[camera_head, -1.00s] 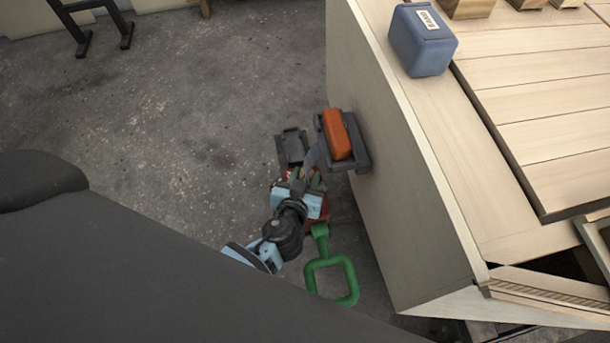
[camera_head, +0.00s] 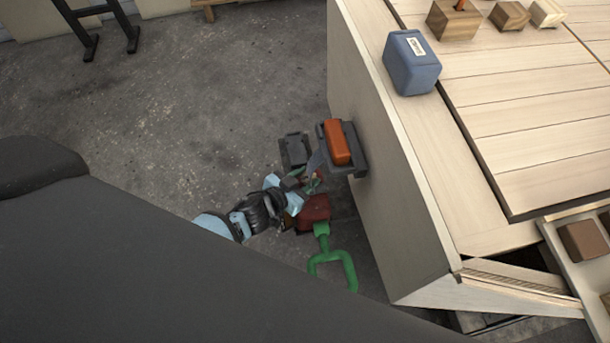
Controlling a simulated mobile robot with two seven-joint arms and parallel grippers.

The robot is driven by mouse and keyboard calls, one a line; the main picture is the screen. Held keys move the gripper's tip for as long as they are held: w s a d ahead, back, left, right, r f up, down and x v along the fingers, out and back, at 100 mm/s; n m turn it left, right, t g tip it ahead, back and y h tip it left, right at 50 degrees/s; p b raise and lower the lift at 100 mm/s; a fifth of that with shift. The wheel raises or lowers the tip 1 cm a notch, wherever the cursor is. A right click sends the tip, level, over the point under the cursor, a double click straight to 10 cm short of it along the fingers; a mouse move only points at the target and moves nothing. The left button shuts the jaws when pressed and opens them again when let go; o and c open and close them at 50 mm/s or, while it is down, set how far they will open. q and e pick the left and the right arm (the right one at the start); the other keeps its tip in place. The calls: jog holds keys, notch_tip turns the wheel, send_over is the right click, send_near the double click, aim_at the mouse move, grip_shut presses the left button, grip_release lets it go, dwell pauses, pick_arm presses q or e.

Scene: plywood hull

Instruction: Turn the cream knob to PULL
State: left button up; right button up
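I do not see a cream knob or a PULL mark in the head view. One light blue and black arm comes in from the lower left, and I take it as my left one. Its gripper (camera_head: 308,182) is beside the pale plywood side wall (camera_head: 385,190), just below a dark grey bracket (camera_head: 356,160) that holds an orange block (camera_head: 337,143). The fingers are small and partly hidden, so their opening is unclear. My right gripper is not in view.
A red part with a green loop handle (camera_head: 322,240) is below the gripper. A dark grey box (camera_head: 294,150) is left of the bracket.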

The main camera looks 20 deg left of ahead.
pick_arm(q)
jog(key=shift+w+a+r+m+g+h+p, duration=0.15)
jog(key=shift+a+m+g+h+p, duration=0.1)
jog(key=shift+m+h, duration=0.25)
jog(key=shift+w+a+r+m+g+h+p, duration=0.1)
jog(key=shift+w+m+g+h+p, duration=0.1)
jog(key=shift+m+h, duration=0.3)
jog(key=shift+f+m+g+h, duration=0.15)
jog(key=shift+m+g+h, duration=0.5)
jog(key=shift+m+h, duration=0.15)
jog(key=shift+a+m+g+h+b, duration=0.1)
jog(key=shift+m+g+h+b, duration=0.25)
jog(key=shift+m+g+h, duration=0.75)
jog(key=shift+m+h, duration=0.3)
jog(key=shift+m, duration=0.3)
jog(key=shift+g, duration=0.4)
jog(key=shift+w, duration=0.1)
jog(key=o, duration=1)
